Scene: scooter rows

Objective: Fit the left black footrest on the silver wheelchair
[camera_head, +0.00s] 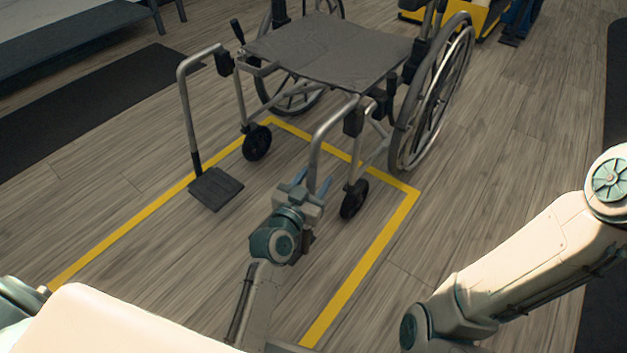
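The silver wheelchair (330,48) stands facing me, with a dark grey seat. On its picture-left side a footrest hangs from a silver tube, with its black plate (216,188) low over the floor. On the picture-right side a second bent silver tube (318,133), the left footrest's, comes down from a black bracket (353,117). My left gripper (314,180) is at the lower part of this tube. Its blue-tipped fingers are apart, one on each side of the tube. The tube's lower end and any plate there are hidden by the gripper. My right gripper is out of view.
A yellow line (374,266) on the wood floor frames the area before the wheelchair. A small black caster (354,199) is close to the right of my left gripper. A dark mat (85,108) and a grey bench (85,38) are at left.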

